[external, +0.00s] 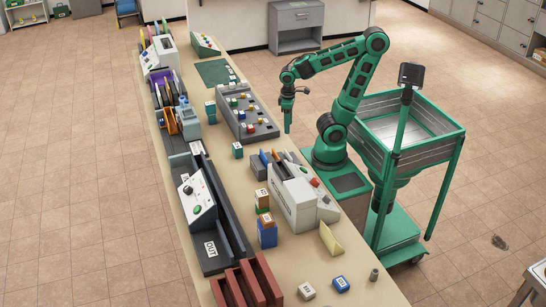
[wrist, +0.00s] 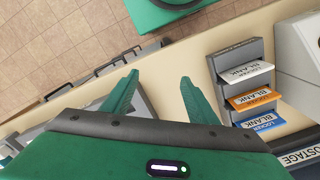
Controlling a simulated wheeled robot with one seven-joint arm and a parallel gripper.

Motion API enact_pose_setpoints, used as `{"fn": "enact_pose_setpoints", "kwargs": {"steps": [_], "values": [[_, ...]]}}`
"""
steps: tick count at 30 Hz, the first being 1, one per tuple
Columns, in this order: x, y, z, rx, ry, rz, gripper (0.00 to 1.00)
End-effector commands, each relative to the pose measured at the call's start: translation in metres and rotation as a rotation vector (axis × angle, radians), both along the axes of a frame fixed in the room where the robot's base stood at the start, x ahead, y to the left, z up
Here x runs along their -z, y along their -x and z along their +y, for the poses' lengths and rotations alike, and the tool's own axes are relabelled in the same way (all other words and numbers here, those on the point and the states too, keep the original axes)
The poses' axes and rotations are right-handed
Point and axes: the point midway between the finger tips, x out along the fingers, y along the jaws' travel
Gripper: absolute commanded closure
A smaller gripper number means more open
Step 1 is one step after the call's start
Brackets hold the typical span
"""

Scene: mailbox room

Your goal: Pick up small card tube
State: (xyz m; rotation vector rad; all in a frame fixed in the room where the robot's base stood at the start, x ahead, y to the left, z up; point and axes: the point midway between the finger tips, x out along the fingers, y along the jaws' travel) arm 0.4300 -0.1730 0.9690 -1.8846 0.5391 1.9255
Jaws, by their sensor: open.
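My gripper (external: 288,129) hangs pointing down near the counter's right edge, beside the grey sorting tray. In the wrist view my gripper (wrist: 159,78) has its two green fingers spread, with nothing between them. A small grey-brown upright cylinder (external: 374,274) stands near the counter's front right edge; it may be the small card tube, but it is too small to be sure. It stands far from my gripper, toward the camera. I see no card tube in the wrist view.
A rack of locker cards (wrist: 247,85) stands right of my fingers in the wrist view. The postage machine (external: 293,200) stands between my gripper and the cylinder. A yellow folded card (external: 330,239), blue block (external: 341,284) and white block (external: 306,291) lie near the cylinder.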

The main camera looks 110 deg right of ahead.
Motion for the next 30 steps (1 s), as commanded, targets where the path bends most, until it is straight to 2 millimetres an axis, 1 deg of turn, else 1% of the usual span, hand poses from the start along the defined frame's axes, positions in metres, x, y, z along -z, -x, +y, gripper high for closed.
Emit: {"fn": "enact_pose_setpoints", "kwargs": {"steps": [3, 4, 5, 13, 14, 15, 16, 20, 25, 26, 30], "values": [[0.0, 0.0, 0.0, 0.0, 0.0, 0.0, 0.46], [0.0, 0.0, 0.0, 0.0, 0.0, 0.0, 0.49], [0.0, 0.0, 0.0, 0.0, 0.0, 0.0, 0.56], [0.0, 0.0, 0.0, 0.0, 0.0, 0.0, 0.57], [-0.002, 0.003, 0.0, -0.001, 0.0, -0.002, 0.57], [-0.007, 0.011, 0.0, -0.001, 0.001, -0.015, 0.57], [-0.01, 0.012, 0.0, 0.0, 0.001, -0.016, 0.57], [-0.031, 0.012, 0.0, 0.001, 0.003, -0.02, 0.57], [-0.07, 0.011, 0.0, 0.001, 0.002, -0.019, 0.57], [-0.075, 0.01, 0.001, -0.003, 0.002, -0.017, 0.57], [-0.078, -0.012, 0.005, -0.053, 0.016, -0.02, 0.57]]}}
